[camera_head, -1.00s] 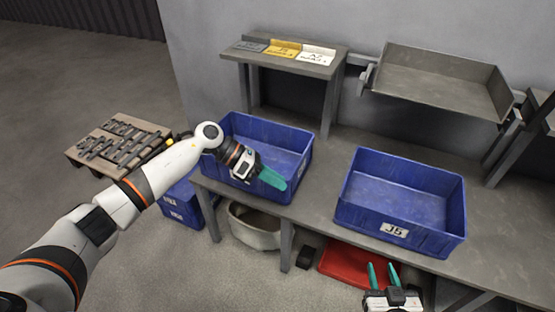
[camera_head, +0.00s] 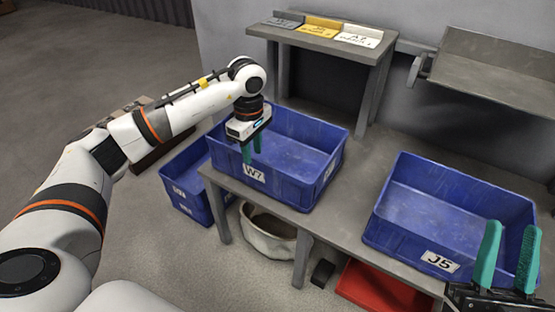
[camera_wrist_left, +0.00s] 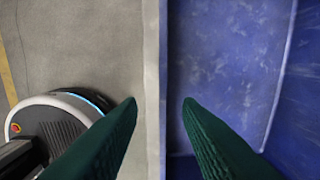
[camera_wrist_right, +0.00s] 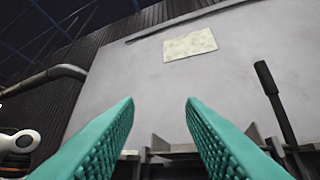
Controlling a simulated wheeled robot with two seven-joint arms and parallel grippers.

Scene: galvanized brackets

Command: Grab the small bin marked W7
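The blue bin marked W7 (camera_head: 308,140) stands on the grey workbench, at its left end, with a white W7 label on its front wall. My left gripper (camera_head: 251,157) points down at the bin's front rim, just above the label. In the left wrist view its green fingers (camera_wrist_left: 160,102) are apart, with the bin's rim (camera_wrist_left: 153,60) between them, floor on one side and the blue inside on the other. I cannot tell whether they touch the wall. My right gripper (camera_head: 512,228) is open and empty, raised at the lower right; the right wrist view shows nothing between its fingers (camera_wrist_right: 160,102).
A second blue bin, marked J5 (camera_head: 440,215), stands to the right on the workbench (camera_head: 345,205). A small raised shelf (camera_head: 330,42) with coloured labels is behind W7. Below are another blue bin (camera_head: 185,195), a pale round tub (camera_head: 268,240) and a red tray (camera_head: 375,290).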

